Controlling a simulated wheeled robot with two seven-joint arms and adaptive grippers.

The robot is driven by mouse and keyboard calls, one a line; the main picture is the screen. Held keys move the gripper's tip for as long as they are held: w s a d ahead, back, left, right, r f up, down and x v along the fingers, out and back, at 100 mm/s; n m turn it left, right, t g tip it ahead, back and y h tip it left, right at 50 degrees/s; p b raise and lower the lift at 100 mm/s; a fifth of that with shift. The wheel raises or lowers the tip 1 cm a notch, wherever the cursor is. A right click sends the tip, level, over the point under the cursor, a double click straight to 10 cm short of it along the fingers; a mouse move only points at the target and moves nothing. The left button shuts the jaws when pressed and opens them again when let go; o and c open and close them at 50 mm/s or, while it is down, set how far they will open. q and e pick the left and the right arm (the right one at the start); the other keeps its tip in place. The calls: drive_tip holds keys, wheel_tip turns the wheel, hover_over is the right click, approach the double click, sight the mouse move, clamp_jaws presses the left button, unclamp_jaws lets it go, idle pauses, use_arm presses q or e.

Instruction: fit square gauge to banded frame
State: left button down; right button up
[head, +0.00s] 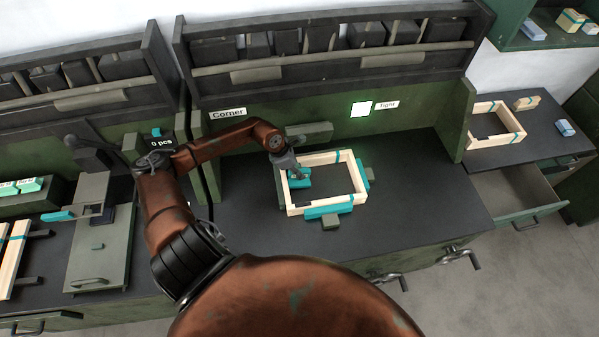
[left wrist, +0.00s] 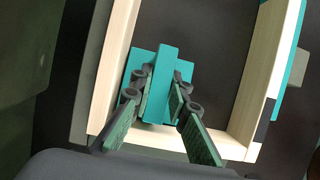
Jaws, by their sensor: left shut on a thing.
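A light wooden rectangular frame (head: 325,158) lies flat on the dark bench top, with teal blocks (head: 328,211) against its outer sides. A dark band shows at a corner of the frame (left wrist: 262,122) in the left wrist view. My left gripper (head: 296,174) is at the frame's left side, shut on the teal square gauge (head: 301,183). In the left wrist view, the fingers (left wrist: 160,88) straddle the gauge's upright rib (left wrist: 161,65). The gauge is inside the frame's outline, near one corner; whether it touches the walls is unclear. My right gripper is not in view.
A lit panel (head: 361,109) and a "Corner" label (head: 228,113) are on the back board. Another wooden frame with teal bands (head: 497,108) stands on the right bench above an open drawer (head: 522,190). A grey-green fixture (head: 103,245) stands left. The central bench's right part is clear.

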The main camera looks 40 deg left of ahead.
use_arm(q)
drive_tip(key=shift+w+d, duration=0.1)
drive_tip(key=shift+w, duration=0.15)
idle(0.7)
drive_tip(key=c, duration=1.8)
unclamp_jaws()
drive_tip(key=shift+o, duration=0.2)
drive_tip(key=shift+r+p, duration=1)
drive_tip(key=shift+r, duration=0.85)
drive_tip(key=shift+r+p, duration=1.3)
drive_tip(key=shift+r, duration=0.9)
